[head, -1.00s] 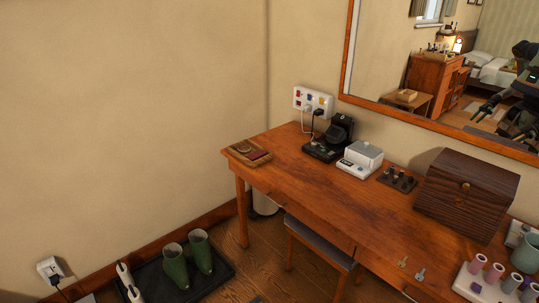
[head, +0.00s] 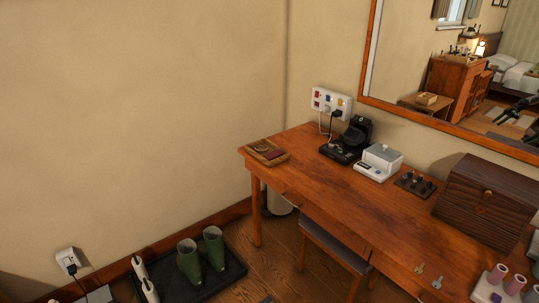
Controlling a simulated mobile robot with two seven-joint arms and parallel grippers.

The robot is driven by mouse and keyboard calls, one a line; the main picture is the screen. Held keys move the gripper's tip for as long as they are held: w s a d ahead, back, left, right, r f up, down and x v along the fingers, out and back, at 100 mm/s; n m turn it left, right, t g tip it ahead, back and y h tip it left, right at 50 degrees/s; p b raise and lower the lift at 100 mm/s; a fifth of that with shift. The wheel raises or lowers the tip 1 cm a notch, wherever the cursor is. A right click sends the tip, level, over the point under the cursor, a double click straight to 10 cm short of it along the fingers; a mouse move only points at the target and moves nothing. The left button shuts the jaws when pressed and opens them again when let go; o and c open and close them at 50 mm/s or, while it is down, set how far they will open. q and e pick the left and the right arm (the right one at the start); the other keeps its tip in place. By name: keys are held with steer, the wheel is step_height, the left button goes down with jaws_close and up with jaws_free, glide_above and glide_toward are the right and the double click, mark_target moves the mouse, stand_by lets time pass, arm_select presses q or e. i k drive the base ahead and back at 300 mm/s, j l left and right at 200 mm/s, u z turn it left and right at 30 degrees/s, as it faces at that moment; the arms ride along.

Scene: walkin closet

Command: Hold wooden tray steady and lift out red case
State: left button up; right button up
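The wooden tray (head: 258,145) is small and shallow and sits at the left end of the wooden table. The red case (head: 274,155) is a flat dark-red piece lying inside the tray at its right side. A round tan item (head: 263,147) lies in the tray beside it. Neither of my grippers shows directly in the head view. A dark part of a robot appears at the right edge of the mirror, but no gripper state can be read there.
On the table (head: 330,185) stand a black device (head: 350,140), a white box (head: 380,160), a small dark rack (head: 415,184) and a dark wooden chest (head: 485,200). A stool (head: 335,245) is under the table. Green boots (head: 200,260) stand on a floor mat. Bare wood lies right of the tray.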

mark_target(273, 155)
steer(key=i+j+z, duration=0.25)
steer(key=i+j, duration=0.6)
steer(key=i, duration=0.1)
